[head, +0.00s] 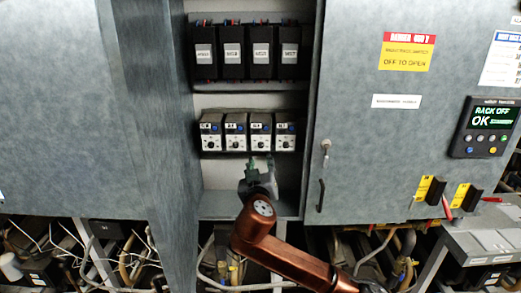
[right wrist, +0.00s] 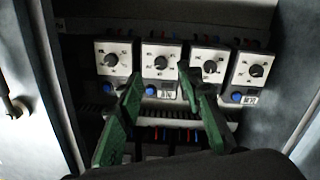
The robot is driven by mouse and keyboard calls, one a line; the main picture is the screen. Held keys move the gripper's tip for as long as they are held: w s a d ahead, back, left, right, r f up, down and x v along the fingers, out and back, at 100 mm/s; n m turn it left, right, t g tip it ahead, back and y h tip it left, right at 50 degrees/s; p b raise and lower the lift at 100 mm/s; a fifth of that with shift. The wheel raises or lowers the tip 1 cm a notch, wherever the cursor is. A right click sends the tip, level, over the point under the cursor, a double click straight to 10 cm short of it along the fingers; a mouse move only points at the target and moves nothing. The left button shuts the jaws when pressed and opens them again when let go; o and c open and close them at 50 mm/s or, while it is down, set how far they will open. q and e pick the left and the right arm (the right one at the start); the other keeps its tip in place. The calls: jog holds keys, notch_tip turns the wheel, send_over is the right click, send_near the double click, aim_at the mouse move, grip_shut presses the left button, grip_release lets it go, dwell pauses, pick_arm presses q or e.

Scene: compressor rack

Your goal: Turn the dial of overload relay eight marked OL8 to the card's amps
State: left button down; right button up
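A row of several overload relays (head: 236,133) with white dial faces sits on the lower cabinet shelf. Their labels are too small to read, so I cannot tell which is OL8. The right wrist view shows them upside down, each with a dark round dial and a blue button. My right gripper (head: 259,161) is just below the third relay from the left (head: 261,134). In the right wrist view its green fingers (right wrist: 159,76) are open, with the second dial from the left (right wrist: 161,62) beyond the gap between their tips. It holds nothing. My left gripper is out of view.
Dark labelled modules (head: 247,52) stand on the shelf above. The grey cabinet door (head: 350,150) is on the right, with a key, handle and display (head: 485,127) reading "RACK OFF OK". A blue-headed notice (head: 503,58) at upper right is unreadable. Cabinet walls flank the opening.

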aim_at(261, 146)
jog(key=w, duration=0.2)
jog(key=w+p, duration=0.1)
jog(key=w, duration=0.5)
jog(key=shift+d+r, duration=0.1)
jog(key=shift+r, duration=0.3)
jog(key=shift+c, duration=0.3)
grip_shut()
